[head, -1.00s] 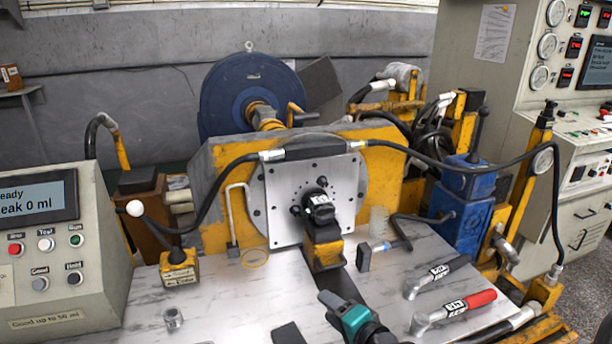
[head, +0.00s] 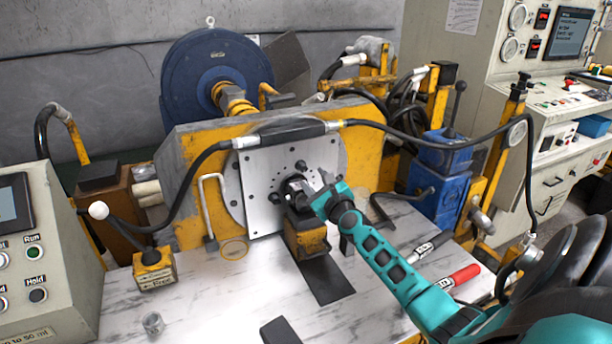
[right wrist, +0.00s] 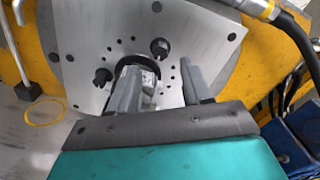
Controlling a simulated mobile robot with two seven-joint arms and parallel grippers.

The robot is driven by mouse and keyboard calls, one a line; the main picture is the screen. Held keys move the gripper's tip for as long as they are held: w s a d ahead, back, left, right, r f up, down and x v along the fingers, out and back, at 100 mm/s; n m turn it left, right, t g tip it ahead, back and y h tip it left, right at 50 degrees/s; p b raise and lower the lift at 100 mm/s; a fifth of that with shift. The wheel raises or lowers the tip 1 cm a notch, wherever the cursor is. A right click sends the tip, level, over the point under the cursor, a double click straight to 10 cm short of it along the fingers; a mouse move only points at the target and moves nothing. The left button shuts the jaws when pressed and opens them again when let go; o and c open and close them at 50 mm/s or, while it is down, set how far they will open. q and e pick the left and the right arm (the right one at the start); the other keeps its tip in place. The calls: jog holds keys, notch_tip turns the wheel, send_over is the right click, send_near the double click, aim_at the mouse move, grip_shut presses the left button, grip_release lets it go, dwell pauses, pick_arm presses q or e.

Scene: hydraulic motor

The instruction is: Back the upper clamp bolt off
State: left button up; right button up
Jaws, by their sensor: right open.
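The steel mounting plate (head: 262,170) stands upright, with the small dark motor (head: 293,188) at its middle on a yellow block (head: 305,235). A dark bolt head (head: 301,165) sits above the motor and another (head: 274,198) at its left. In the right wrist view the upper bolt (right wrist: 160,47) and left bolt (right wrist: 102,76) stick out of the plate. My right gripper (head: 322,182) is open beside the motor. In the right wrist view its fingers (right wrist: 160,86) point at the plate. The upper bolt shows beyond the gap between them; the left finger partly covers the motor. My left gripper is out of view.
A black hose (head: 420,135) arches across the plate's top. A red-handled tool (head: 464,274) lies on the bench under my right arm. The bench's front left (head: 215,300) is mostly clear.

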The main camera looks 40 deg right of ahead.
aim_at(304, 169)
jog(key=b+x, duration=0.2)
jog(key=x, duration=0.2)
jog(key=shift+w+d+f, duration=0.1)
jog(key=shift+w+d, duration=0.05)
jog(key=shift+w, duration=0.2)
jog(key=shift+w+d, duration=0.1)
jog(key=shift+w, duration=0.3)
jog(key=shift+c, duration=0.3)
jog(key=c, duration=0.6)
grip_shut()
